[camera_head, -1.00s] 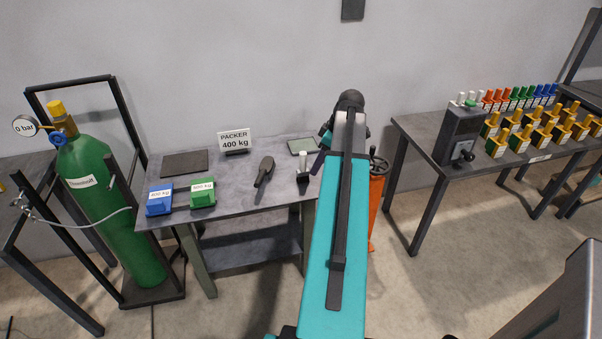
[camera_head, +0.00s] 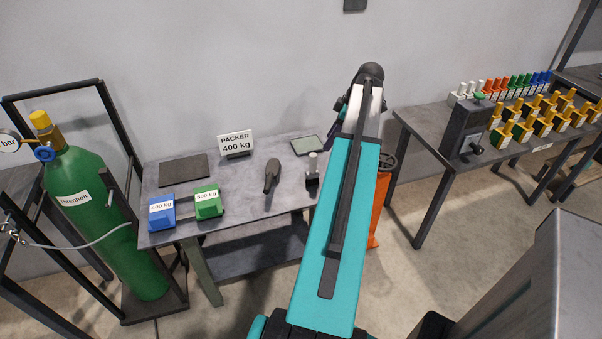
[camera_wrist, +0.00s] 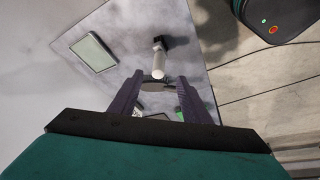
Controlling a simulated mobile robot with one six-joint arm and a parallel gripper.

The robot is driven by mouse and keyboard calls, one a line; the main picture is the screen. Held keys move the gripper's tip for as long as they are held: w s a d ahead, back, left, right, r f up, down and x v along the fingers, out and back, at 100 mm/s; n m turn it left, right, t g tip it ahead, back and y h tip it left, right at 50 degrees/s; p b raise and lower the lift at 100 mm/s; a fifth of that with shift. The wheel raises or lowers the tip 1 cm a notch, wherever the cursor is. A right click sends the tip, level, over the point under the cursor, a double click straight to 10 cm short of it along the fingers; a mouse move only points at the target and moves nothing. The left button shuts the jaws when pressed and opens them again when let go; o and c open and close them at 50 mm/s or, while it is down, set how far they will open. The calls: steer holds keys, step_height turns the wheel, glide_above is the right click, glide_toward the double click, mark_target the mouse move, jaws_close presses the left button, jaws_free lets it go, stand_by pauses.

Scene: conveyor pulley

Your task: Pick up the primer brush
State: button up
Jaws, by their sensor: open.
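Two small tools stand out on the grey table (camera_head: 235,222). One is a dark paddle-shaped tool (camera_head: 272,172) lying near the middle. The other is a small black block with a pale upright knob (camera_head: 312,172), near the right edge. I cannot tell for sure which is the primer brush. In the wrist view the pale knob (camera_wrist: 158,59) shows just beyond my open gripper (camera_wrist: 160,77), roughly in line with the gap. A dark disc-like end (camera_wrist: 157,87) shows between the fingers, which look empty. In the head view my arm hides most of the gripper.
A blue block (camera_head: 162,212) and a green block (camera_head: 208,203) sit at the table's front left. A green cylinder (camera_head: 105,225) stands left; another table (camera_head: 425,125) stands right.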

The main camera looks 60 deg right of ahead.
mark_target(313, 162)
steer(key=shift+w, duration=0.15)
steer(key=shift+p+x, duration=0.7)
steer(key=shift+x, duration=3.6)
steer(key=shift+w, duration=0.1)
steer(key=shift+p+x, duration=0.9)
steer(key=shift+x, duration=1.65)
steer(key=shift+w, duration=0.15)
jaws_close()
